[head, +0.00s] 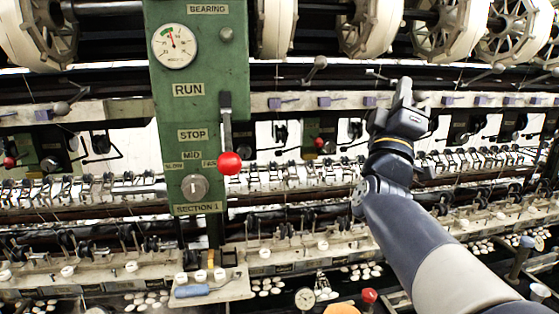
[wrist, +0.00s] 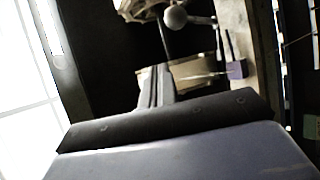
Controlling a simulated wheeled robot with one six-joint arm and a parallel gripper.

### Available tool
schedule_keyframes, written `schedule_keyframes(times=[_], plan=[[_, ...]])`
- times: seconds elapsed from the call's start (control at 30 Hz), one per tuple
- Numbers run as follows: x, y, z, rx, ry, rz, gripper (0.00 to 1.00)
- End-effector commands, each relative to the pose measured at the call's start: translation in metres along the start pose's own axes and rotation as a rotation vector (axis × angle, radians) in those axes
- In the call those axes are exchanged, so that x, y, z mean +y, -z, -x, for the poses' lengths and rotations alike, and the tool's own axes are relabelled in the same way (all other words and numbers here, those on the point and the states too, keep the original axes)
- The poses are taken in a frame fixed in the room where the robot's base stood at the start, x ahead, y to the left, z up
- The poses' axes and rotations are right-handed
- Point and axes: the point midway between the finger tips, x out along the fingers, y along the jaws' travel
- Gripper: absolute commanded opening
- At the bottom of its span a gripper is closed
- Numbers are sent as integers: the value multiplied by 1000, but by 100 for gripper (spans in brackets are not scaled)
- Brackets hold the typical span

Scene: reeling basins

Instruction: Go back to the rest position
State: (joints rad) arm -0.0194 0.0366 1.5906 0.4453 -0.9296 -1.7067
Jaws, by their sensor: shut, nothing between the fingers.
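My gripper (head: 403,92) is raised at the right of centre in the head view, in front of the reeling machine's rail. Its fingers point up and are shut with nothing between them. In the wrist view the closed fingers (wrist: 157,85) show at the middle, beyond the dark gripper body. The green control panel (head: 188,140) stands to the left of my gripper, well apart from it.
Large pale reels (head: 376,25) hang above my gripper. A pale rail (head: 290,103) with small purple blocks runs behind it.

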Motion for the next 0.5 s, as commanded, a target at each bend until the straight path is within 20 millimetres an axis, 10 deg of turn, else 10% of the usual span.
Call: schedule_keyframes(times=[0.5], plan=[[1, 1, 34, 1, 11, 6, 0]])
